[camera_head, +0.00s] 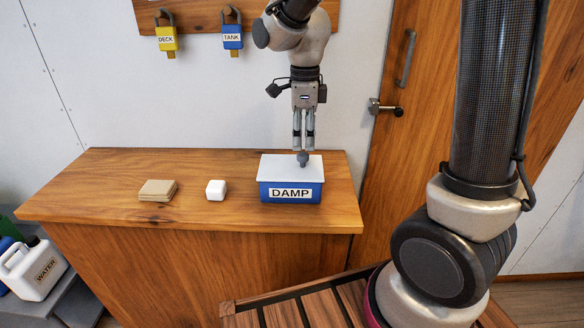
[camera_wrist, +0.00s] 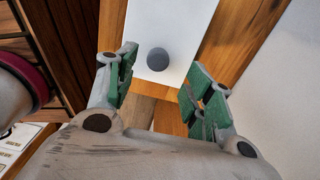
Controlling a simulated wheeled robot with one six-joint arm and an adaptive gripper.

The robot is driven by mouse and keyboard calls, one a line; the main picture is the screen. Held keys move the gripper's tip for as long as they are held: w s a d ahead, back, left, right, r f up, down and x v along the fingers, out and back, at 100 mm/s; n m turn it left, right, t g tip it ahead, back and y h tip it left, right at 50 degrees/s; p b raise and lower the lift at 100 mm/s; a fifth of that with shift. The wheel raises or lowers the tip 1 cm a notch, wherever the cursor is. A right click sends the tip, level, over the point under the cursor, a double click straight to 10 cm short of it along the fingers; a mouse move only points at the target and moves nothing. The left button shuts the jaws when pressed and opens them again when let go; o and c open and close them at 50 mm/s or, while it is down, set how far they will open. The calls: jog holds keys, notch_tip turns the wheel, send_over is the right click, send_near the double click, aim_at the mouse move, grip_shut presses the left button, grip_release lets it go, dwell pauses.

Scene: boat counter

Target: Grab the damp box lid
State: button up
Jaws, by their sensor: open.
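The damp box (camera_head: 291,194) is blue with a white label reading DAMP and stands at the right end of the wooden counter. Its flat white lid (camera_head: 275,168) lies on top and has a round grey knob (camera_head: 303,158). In the wrist view the white lid (camera_wrist: 181,30) and its dark grey knob (camera_wrist: 158,60) show beyond the fingers. My gripper (camera_head: 304,148) points down just above the knob in the head view. In the wrist view my gripper (camera_wrist: 160,88) is open, its green-padded fingers apart and nothing between them. The inside of the box is hidden.
A white block (camera_head: 216,190) and a stack of tan squares (camera_head: 158,190) stand left of the box on the counter (camera_head: 105,185). Yellow DECK (camera_head: 166,40) and blue TANK (camera_head: 232,37) padlocks hang on the wall behind. A wooden door (camera_head: 405,150) is at right.

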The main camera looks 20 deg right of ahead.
aim_at(302, 154)
notch_tip(302, 154, down, 6)
jog(key=shift+s+a+f, duration=0.15)
jog(key=shift+f, duration=0.05)
jog(key=c, duration=1.1)
